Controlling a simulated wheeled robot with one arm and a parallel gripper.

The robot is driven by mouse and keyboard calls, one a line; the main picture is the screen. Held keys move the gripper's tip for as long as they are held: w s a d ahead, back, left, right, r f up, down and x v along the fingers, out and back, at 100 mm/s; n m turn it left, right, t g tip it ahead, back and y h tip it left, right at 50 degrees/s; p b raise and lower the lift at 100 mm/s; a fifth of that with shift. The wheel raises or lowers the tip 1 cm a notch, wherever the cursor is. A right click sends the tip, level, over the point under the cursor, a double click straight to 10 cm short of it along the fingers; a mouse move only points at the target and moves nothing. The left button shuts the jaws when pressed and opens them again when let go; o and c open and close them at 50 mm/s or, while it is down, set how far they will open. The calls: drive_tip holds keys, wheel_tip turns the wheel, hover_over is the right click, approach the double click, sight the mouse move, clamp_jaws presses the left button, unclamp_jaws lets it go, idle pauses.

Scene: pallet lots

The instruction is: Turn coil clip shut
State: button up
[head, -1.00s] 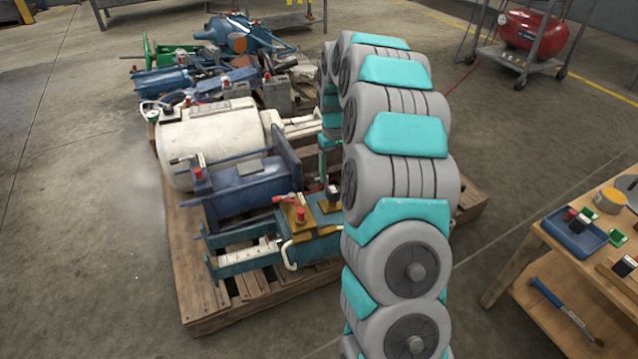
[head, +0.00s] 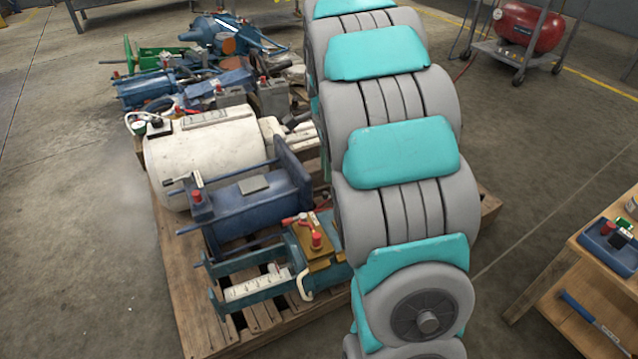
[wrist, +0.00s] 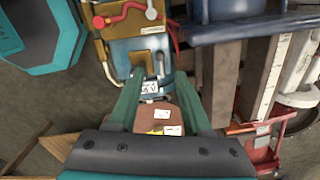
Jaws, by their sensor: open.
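A red lever (wrist: 128,14) lies across a brass-coloured block on a teal machine in the wrist view. In the head view the red lever (head: 297,220) and an upright red knob (head: 316,240) show on the brass block (head: 320,258). I cannot tell for sure which part is the coil clip. My gripper (wrist: 159,76) is open, its two green fingers pointing toward the teal machine, below the red lever in the picture. A brown block with white labels (wrist: 158,118) shows between the fingers; I cannot tell whether they touch it. In the head view my arm hides the gripper.
The teal machine (head: 240,291) shares a wooden pallet (head: 190,290) with a blue frame (head: 240,208) and a white cylinder (head: 195,150). More machinery crowds behind. A workbench (head: 600,240) stands at right. Open floor lies left.

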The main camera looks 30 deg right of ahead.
sight(326, 193)
drive_tip(key=shift+f, duration=3.85)
clamp_jaws()
